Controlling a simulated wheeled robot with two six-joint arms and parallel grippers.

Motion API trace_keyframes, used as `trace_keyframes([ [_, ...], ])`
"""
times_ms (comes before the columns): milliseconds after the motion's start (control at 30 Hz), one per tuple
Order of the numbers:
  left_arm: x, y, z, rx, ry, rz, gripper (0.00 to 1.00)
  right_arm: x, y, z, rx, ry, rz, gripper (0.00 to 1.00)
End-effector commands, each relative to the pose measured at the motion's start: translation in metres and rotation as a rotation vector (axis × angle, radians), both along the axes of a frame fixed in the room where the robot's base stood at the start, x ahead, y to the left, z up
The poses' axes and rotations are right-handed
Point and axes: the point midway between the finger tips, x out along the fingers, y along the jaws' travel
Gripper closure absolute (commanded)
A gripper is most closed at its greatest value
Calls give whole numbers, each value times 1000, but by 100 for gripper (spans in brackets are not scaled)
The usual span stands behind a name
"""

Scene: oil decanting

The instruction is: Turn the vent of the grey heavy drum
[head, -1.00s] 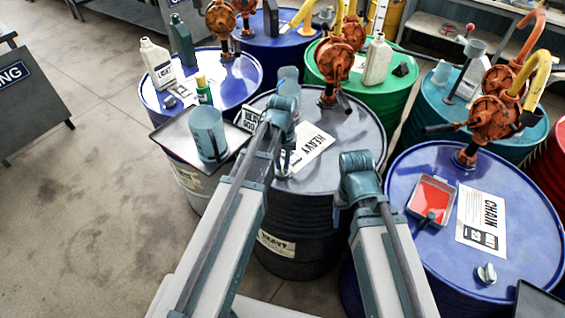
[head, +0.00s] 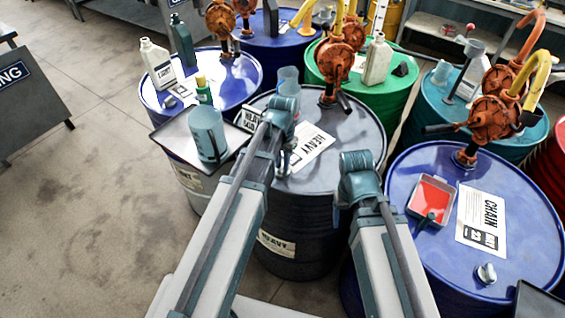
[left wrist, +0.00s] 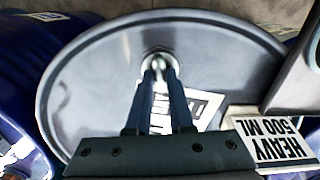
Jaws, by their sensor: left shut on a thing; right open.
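The grey heavy drum (head: 345,150) stands in the middle of the head view, with a white HEAVY label (head: 314,150) on its lid. Its lid (left wrist: 90,75) fills much of the left wrist view. The vent (left wrist: 158,58) is a small pale metal fitting near the lid's edge. My left gripper (head: 284,168) reaches down over the lid; in the left wrist view its fingertips (left wrist: 158,68) are closed on the vent and partly hide it. My right gripper (head: 342,215) is open, beside the drum's front right side, largely hidden by its own wrist.
A tray with a blue-grey beaker (head: 207,133) stands left of the drum, by a HEAVY 500 ML card (left wrist: 272,140). An orange pump (head: 334,62) rises at the lid's back. The blue CHAIN drum (head: 400,170) is close on the right. Floor at left is clear.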

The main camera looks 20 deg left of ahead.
Motion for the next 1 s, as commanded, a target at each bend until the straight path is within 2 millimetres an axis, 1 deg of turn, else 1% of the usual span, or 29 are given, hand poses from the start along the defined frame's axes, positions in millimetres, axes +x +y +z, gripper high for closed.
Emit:
trace_keyframes([
  [233, 0, 0, 0, 0, 0, -2, 100, 0, 0, 0, 0, 0, 0, 32],
  [267, 0, 0, 0, 0, 0, -2, 75, 0, 0, 0, 0, 0, 0, 32],
  [300, 0, 0, 0, 0, 0, -2, 68, 0, 0, 0, 0, 0, 0, 32],
  [400, 0, 0, 0, 0, 0, -1, 50, 0, 0, 0, 0, 0, 0, 32],
  [767, 0, 0, 2, 0, 0, 0, 50, 0, 0, 2, 0, 0, 0, 32],
  [867, 0, 0, 6, 0, 0, 0, 50, 0, 0, 6, 0, 0, 0, 32],
  [1000, 0, 0, 17, 0, 0, 0, 50, 0, 0, 17, 0, 0, 0, 32],
])
